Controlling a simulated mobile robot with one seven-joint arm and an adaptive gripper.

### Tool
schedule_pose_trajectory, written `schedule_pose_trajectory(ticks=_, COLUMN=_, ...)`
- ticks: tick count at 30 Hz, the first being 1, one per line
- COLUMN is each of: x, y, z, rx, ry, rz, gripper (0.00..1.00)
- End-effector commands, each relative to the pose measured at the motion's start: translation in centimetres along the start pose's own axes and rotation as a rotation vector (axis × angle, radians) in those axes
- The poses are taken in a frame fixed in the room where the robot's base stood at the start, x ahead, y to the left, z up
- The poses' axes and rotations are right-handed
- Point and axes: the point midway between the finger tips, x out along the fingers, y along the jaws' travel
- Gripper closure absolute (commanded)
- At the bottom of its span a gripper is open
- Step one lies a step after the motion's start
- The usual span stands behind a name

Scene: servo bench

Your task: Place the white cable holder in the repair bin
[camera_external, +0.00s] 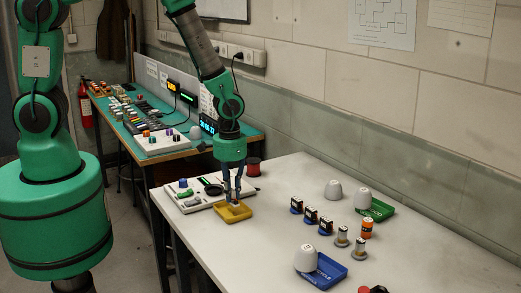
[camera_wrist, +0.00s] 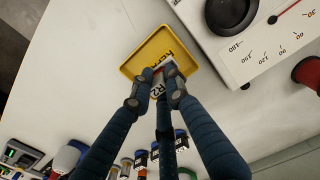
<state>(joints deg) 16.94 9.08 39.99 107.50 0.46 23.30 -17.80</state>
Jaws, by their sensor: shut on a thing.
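My gripper (camera_external: 232,200) is shut on the white cable holder (camera_external: 237,205), a small pale piece mostly hidden by the fingers. In the wrist view the fingertips (camera_wrist: 160,98) close around this white piece (camera_wrist: 158,85), which bears dark marking like "R2" and has a bit of red beside it. The yellow repair bin (camera_external: 224,217) is a shallow tray on the white table. In the wrist view its yellow floor (camera_wrist: 150,55) shows the upside-down lettering of "REPAIR". The held piece is over or inside the bin; I cannot tell whether it touches the floor.
A white instrument panel (camera_external: 190,209) with a dial stands close beside the bin. A red spool (camera_external: 253,167) stands behind it. To the right are a blue tray (camera_external: 335,270), a green tray (camera_external: 380,209), white cups (camera_external: 334,189) and several small parts.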

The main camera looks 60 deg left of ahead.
Motion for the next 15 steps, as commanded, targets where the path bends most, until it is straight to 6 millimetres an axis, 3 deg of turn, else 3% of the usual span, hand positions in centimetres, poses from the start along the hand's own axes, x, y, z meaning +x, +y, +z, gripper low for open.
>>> schedule_pose_trajectory(ticks=9, x=0.1, y=0.0, z=0.0, rx=0.000, ry=0.000, rz=0.000, gripper=1.00)
schedule_pose_trajectory(ticks=15, x=1.8, y=0.0, z=0.1, rx=0.000, ry=-0.002, rz=-0.001, gripper=1.00)
